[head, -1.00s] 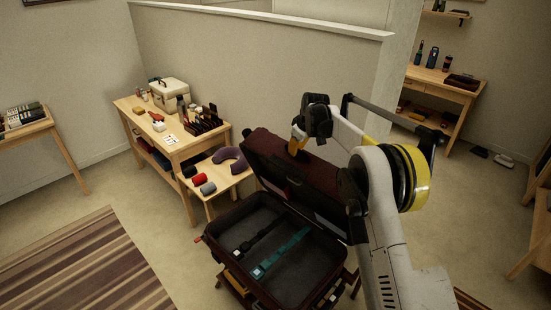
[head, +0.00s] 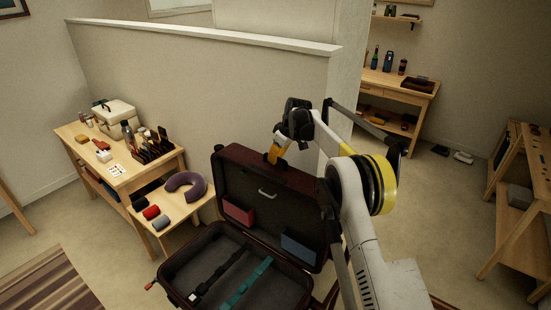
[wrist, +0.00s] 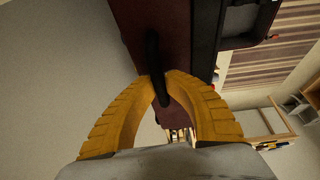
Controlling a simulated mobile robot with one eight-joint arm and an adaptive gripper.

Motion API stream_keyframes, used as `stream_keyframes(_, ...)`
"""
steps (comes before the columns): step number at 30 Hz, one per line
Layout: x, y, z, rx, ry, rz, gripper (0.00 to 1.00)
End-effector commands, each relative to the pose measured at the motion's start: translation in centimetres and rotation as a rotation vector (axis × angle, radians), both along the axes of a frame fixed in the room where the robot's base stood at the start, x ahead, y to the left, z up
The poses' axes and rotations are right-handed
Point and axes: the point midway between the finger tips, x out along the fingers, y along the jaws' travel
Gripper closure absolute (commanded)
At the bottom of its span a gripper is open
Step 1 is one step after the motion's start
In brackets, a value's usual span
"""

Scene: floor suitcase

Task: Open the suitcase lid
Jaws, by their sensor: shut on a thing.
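The suitcase stands open in the head view. Its dark red lid (head: 257,222) is raised and leans back from the base, with its inner side showing. The suitcase base (head: 185,258) lies flat with straps across its dark floor. My gripper (head: 273,158) is at the top edge of the lid. In the wrist view my yellow fingers (wrist: 160,90) are closed around a black handle (wrist: 153,52) on the dark red shell. The fingertips meet at the handle; part of it is hidden behind them.
A wooden side table (head: 120,172) with a white case, bottles and small items stands at the left. A low stand beside it holds a purple neck pillow (head: 186,184). A half wall (head: 215,90) runs behind the lid. Shelves (head: 518,190) stand at the right, with bare floor before them.

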Motion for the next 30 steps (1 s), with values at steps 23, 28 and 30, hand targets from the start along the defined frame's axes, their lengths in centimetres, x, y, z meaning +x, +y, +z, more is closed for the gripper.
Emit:
stream_keyframes(23, -0.5, -0.4, 1.7, 0.001, 0.001, -0.001, 0.64)
stream_keyframes(28, -1.6, -1.5, 5.2, 0.001, 0.001, -0.001, 0.64)
stream_keyframes(30, -2.1, -1.9, 6.6, 0.001, 0.001, -0.001, 0.64)
